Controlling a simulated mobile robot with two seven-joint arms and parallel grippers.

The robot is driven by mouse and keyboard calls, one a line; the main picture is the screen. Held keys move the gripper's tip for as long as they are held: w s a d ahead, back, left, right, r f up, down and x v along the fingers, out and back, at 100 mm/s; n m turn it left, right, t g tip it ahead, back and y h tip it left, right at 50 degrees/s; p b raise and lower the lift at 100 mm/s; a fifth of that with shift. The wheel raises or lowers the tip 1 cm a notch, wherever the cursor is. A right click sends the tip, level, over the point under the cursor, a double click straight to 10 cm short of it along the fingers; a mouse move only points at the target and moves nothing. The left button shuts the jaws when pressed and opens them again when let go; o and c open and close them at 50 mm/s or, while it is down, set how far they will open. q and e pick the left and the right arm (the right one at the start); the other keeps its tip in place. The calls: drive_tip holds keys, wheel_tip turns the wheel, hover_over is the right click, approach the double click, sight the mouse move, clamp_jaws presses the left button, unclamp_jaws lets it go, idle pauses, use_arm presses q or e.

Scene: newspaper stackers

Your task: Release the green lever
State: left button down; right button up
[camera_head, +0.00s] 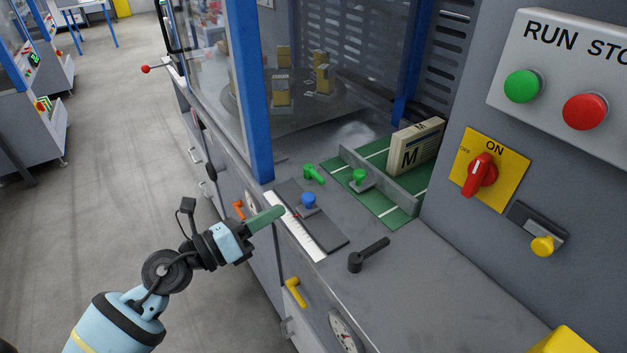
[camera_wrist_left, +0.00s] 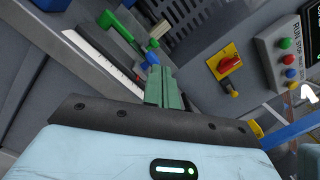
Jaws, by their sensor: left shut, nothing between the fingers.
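The green lever (camera_head: 313,173) stands on the grey machine top, just beyond the slotted dark plate with the blue knob (camera_head: 309,200). My right gripper is out of view.
A black lever (camera_head: 368,254) stands right of the white ruler (camera_head: 293,228). Orange (camera_head: 239,210) and yellow (camera_head: 295,291) handles stick out of the front face. A blue post (camera_head: 249,90) and clear panel rise behind. A newspaper bundle (camera_head: 415,148) stands on the green mat (camera_head: 393,217).

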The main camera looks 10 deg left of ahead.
sight(316, 181)
use_arm(q)
drive_tip(key=w+a+m+g+y, duration=0.2)
drive_tip(key=w+a+m+g, duration=0.1)
drive_tip(key=w+m, duration=0.2)
drive_tip(key=r+m, duration=0.1)
drive_tip(key=m, duration=0.1)
drive_tip(key=shift+w+a+m+g+y+p, duration=0.2)
drive_tip(key=shift+a+m+g+y+p, duration=0.1)
drive_tip(key=shift+a+m+y+p, duration=0.1)
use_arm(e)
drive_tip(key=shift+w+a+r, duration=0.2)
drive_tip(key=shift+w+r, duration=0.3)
use_arm(q)
drive_tip(key=shift+d, duration=0.15)
drive_tip(key=x, duration=1)
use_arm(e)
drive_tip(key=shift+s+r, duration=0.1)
